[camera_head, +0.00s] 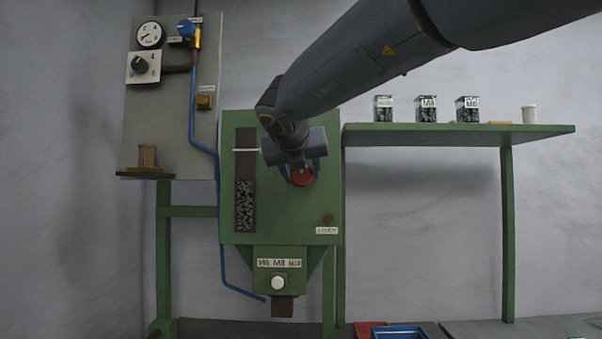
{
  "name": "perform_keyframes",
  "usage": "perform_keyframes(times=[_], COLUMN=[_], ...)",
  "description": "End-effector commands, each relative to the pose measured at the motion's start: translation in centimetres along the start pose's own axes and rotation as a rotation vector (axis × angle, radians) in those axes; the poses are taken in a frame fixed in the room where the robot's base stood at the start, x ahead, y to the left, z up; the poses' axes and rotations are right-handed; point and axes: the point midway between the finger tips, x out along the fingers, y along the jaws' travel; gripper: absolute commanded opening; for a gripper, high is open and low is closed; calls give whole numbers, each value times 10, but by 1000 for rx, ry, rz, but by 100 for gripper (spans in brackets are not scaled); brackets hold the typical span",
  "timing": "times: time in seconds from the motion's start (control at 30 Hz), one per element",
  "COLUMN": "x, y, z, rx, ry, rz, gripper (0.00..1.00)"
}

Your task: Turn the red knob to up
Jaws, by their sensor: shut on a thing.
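The red knob (302,177) sits on the upper right part of the green machine's front panel (280,215). My gripper (301,172) is in front of it, with its blue fingers on either side, shut on the knob. The gripper covers the top of the knob, and I cannot tell which way the knob points.
A white knob (278,283) is below, under size labels. A grey board (170,110) at left carries a gauge (149,35), a black dial (140,64) and a blue valve (187,29). A green shelf (455,137) at right holds several containers. A blue tray (400,332) is at bottom.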

Motion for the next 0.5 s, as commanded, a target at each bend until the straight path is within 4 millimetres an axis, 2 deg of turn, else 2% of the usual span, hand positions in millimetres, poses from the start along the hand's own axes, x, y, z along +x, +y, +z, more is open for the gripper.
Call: perform_keyframes(times=[0.2, 0.23, 0.3, 0.5], x=[2, 2, 1, 1], y=[0, 0, 0, 0], z=[-3, -3, -3, -2], rx=[-2, -2, -2, -2], ry=[6, 6, 6, 3], rz=[-2, -2, -2, -1], gripper=[24, 49, 61, 61])
